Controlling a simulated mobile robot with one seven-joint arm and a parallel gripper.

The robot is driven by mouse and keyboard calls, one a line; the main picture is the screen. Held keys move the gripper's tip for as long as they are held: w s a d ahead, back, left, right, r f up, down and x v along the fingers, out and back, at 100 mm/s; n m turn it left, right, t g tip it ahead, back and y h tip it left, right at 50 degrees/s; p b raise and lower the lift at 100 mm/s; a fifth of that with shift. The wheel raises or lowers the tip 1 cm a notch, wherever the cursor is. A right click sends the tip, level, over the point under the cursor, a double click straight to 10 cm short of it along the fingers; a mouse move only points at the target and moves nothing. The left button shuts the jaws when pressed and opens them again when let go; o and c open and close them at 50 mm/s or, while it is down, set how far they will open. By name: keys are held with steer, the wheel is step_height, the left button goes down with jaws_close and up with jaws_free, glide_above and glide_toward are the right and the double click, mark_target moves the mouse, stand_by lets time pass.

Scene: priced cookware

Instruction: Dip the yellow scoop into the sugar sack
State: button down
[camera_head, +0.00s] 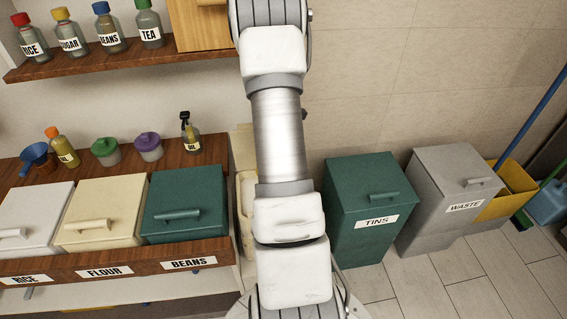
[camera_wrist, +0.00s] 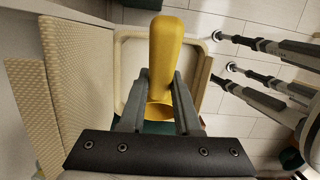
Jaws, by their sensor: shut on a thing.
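The yellow scoop (camera_wrist: 178,45) shows in the wrist view, between the two dark fingers of my gripper (camera_wrist: 161,76). My gripper is shut on it. The scoop extends past the fingertips toward the top of the picture. Beside and beyond it is a cream, open-looking container (camera_wrist: 127,53), and to the left a tan woven surface (camera_wrist: 75,72). No sugar label shows, so I cannot tell which of these is the sugar sack. In the head view my arm hides the gripper and scoop; part of a cream container (camera_head: 246,190) shows at the arm's left.
Lidded bins, the white rice (camera_head: 37,208), cream flour (camera_head: 103,203) and green beans (camera_head: 185,195), stand left of my arm. A green tins bin (camera_head: 370,180) and grey waste bin (camera_head: 447,170) stand right. Dark-and-light poles (camera_wrist: 265,70) are at the wrist view's right.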

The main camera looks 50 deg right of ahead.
steer(key=shift+w+a+r+g+h+b, duration=0.2)
steer(key=shift+r+g+h+b, duration=0.1)
steer(key=shift+h+b, duration=0.15)
steer(key=f+g+h+b, duration=0.1)
steer(key=f+b, duration=0.1)
steer(key=b, duration=0.1)
steer(key=w+a+f+g+h+b, duration=0.1)
steer(key=f+b, duration=0.1)
steer(key=b, duration=0.2)
steer(key=a+f+g+h+b, duration=0.1)
steer(key=f+h+b, duration=0.1)
steer(key=f+b, duration=0.1)
steer(key=shift+w+a+f+b, duration=0.15)
steer(key=shift+w+b, duration=0.25)
steer(key=shift+b, duration=0.25)
steer(key=shift+f+b, duration=0.35)
step_height(320, 180, down, 7)
steer(key=s+d+t+y+p, duration=0.1)
steer(key=s+d+t+y, duration=0.15)
steer(key=y, duration=0.25)
step_height(320, 180, up, 8)
steer(key=d+t+y+p, duration=0.1)
steer(key=t+y+p, duration=0.4)
steer(key=p, duration=0.5)
steer(key=shift+s+d+r, duration=0.15)
steer(key=shift+s, duration=0.1)
